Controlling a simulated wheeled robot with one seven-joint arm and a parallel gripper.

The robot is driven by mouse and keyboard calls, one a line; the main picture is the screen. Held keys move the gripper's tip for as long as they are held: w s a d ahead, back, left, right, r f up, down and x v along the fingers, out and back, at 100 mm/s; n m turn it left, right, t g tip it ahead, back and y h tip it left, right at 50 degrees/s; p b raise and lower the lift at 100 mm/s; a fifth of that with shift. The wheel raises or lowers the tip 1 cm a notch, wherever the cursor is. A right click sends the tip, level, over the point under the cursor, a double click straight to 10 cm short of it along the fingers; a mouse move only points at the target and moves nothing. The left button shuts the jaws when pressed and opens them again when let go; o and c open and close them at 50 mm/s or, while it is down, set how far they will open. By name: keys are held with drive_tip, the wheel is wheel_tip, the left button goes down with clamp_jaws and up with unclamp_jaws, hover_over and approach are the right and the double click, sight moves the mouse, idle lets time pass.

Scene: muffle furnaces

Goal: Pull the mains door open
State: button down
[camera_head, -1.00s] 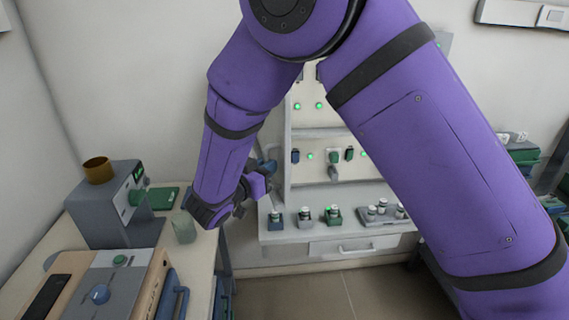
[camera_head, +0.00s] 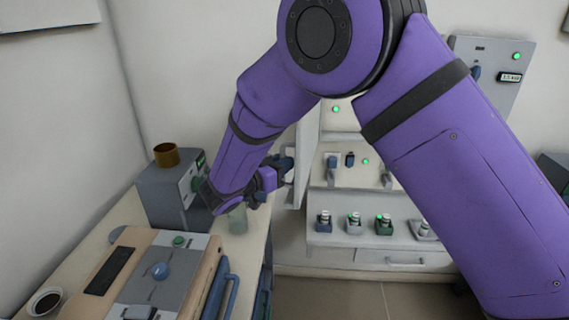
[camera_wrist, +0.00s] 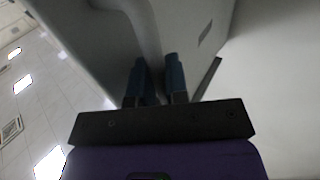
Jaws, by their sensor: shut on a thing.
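The mains door (camera_head: 307,150) is a pale panel at the left side of the white cabinet, seen nearly edge-on and standing out from the cabinet front. My gripper (camera_head: 287,168) is at the door's left side, partly hidden by my wrist. In the wrist view my gripper (camera_wrist: 156,82) has its two blue fingers around a pale curved bar handle (camera_wrist: 144,30) on the grey door (camera_wrist: 190,25). It is shut on this handle. The hinge and most of the door's face are hidden.
The cabinet (camera_head: 345,207) shows green lights, switches and small fittings on its shelf. At left a bench holds a grey box (camera_head: 162,190) with a brown cup (camera_head: 166,155), a pale beaker (camera_head: 237,219) and a beige device (camera_head: 150,275). Floor (camera_head: 340,299) shows in front of the cabinet.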

drive_tip(key=c, duration=1.1)
unclamp_jaws()
drive_tip(key=shift+c, duration=0.2)
drive_tip(key=v, duration=1)
drive_tip(key=shift+s+a, duration=0.15)
drive_tip(key=shift+s, duration=0.15)
drive_tip(key=shift+s, duration=0.1)
